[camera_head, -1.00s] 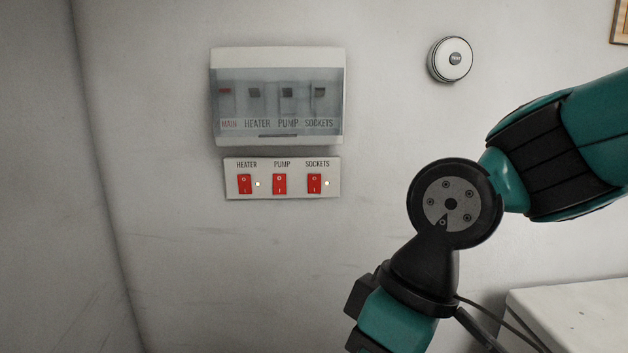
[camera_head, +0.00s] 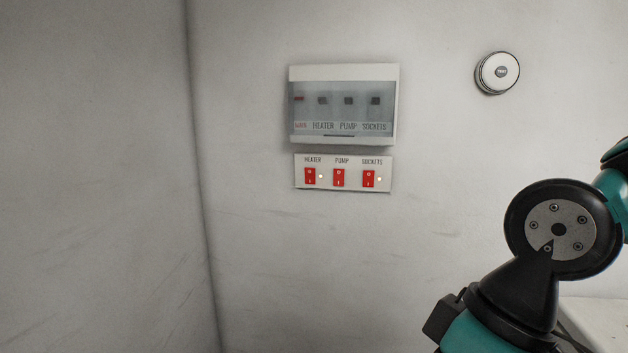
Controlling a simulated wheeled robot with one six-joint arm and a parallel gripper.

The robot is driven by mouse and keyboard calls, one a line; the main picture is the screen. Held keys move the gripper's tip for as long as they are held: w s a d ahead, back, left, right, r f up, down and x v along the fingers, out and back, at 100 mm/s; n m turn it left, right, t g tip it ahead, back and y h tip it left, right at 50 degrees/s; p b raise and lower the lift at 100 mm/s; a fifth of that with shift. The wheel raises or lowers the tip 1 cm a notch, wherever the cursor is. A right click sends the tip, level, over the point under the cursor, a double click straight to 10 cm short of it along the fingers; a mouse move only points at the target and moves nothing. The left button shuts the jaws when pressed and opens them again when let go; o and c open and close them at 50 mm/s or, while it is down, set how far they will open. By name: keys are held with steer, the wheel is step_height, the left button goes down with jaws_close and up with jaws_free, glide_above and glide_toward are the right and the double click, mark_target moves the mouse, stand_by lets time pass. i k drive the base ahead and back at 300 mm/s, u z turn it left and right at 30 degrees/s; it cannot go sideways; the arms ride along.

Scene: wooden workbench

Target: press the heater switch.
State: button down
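The heater switch (camera_head: 310,177) is a red rocker, the leftmost of three on a white switch panel (camera_head: 325,186) on the wall. My arm shows at the lower right, apart from the panel in the picture. My gripper is outside the frame.
A white breaker box (camera_head: 343,103) with a clear cover, which looks closed, is mounted just above the panel. A round white device (camera_head: 497,73) is on the wall at the upper right. A wall corner runs down the left. A pale surface (camera_head: 603,322) is at the lower right.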

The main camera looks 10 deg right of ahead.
mark_target(309, 173)
steer(key=u, duration=0.45)
steer(key=i, duration=1.25)
steer(key=z, duration=0.45)
